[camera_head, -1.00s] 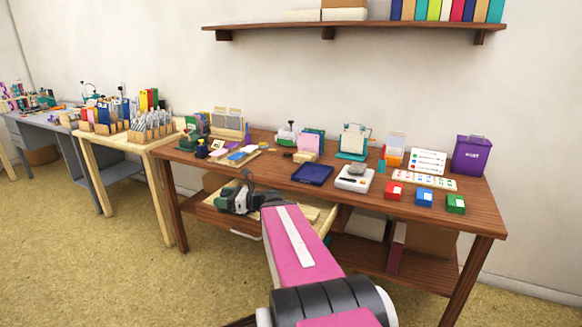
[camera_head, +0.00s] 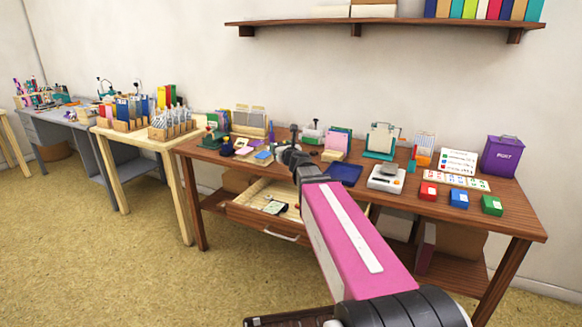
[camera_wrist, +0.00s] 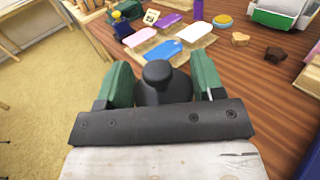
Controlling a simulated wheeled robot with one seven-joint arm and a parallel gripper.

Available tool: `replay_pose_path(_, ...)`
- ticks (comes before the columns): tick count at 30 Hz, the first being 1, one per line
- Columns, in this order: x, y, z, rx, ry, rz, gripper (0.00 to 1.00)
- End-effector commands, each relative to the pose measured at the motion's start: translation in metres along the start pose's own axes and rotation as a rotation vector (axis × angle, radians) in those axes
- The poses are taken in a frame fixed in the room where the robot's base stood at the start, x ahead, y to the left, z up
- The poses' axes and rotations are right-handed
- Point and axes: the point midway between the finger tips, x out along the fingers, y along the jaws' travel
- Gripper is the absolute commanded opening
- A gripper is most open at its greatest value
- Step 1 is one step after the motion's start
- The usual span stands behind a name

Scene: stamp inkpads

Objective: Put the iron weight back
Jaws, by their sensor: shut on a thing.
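My gripper (camera_wrist: 161,82) is shut on a dark iron weight with a round knob (camera_wrist: 158,73) in the wrist view. The green fingers press on both sides of it. In the head view my gripper (camera_head: 292,156) is over the front part of the brown desk (camera_head: 420,198), left of the blue flat tray (camera_head: 344,174). The weight is hard to make out there. A white scale (camera_head: 385,182) with a grey pan stands farther right on the desk.
An open wooden drawer (camera_head: 240,212) sticks out under the desk, with a small dark-and-pale item (camera_head: 273,207) inside. Red, blue and green boxes (camera_head: 459,200) line the front right. Tags and cards (camera_wrist: 163,50) lie beyond my gripper in the wrist view.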

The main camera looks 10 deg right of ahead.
Motion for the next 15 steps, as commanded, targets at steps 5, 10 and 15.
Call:
replay_pose_path(5,0.014,0.005,0.019,0.0,-0.001,-0.088,0.0)
replay_pose_path(10,0.021,0.001,0.02,0.0,0.001,-0.118,0.0)
replay_pose_path(15,0.035,-0.016,0.008,0.002,0.001,-0.12,0.0)
